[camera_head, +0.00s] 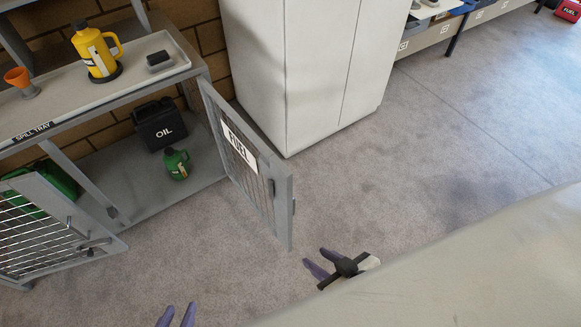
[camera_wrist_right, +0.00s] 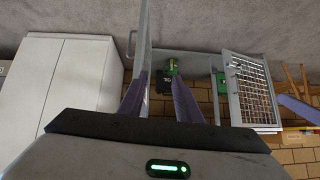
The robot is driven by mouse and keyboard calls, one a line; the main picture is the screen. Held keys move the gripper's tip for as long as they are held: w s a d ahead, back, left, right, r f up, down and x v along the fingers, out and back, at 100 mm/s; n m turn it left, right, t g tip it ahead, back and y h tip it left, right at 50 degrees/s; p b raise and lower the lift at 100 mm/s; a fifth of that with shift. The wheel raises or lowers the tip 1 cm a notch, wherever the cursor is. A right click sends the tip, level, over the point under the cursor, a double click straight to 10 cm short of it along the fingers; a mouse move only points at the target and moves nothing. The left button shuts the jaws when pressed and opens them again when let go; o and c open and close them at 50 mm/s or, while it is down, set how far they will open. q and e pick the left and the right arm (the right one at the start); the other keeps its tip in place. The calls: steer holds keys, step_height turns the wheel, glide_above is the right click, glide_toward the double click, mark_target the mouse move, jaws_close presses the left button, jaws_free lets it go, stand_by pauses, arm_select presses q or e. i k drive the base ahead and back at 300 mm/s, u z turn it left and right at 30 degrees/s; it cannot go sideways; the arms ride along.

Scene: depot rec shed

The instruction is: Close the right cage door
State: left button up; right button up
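The right cage door (camera_head: 267,195), a grey mesh panel with a FUEL sign, stands open, swung out from the cage. In the right wrist view the door (camera_wrist_right: 144,40) shows nearly edge-on by one finger. My right gripper (camera_head: 321,263) has its purple fingers apart and empty, a little right of and below the door's free edge. Its fingers (camera_wrist_right: 160,98) also show spread in the wrist view; contact with the door cannot be told. The left cage door (camera_head: 50,255) is open too. My left gripper (camera_head: 177,316) shows only two separated fingertips at the bottom edge.
Inside the cage are a black OIL can (camera_head: 160,125) and a green jug (camera_head: 176,164). A yellow jug (camera_head: 97,52) stands on the spill tray (camera_head: 60,118) above. A white cabinet (camera_head: 290,70) stands right of the door. The floor (camera_head: 440,130) beyond is clear.

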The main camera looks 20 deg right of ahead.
mark_target(271, 167)
steer(key=z, duration=1.95)
steer(key=i, duration=2.1)
steer(key=u, duration=3.35)
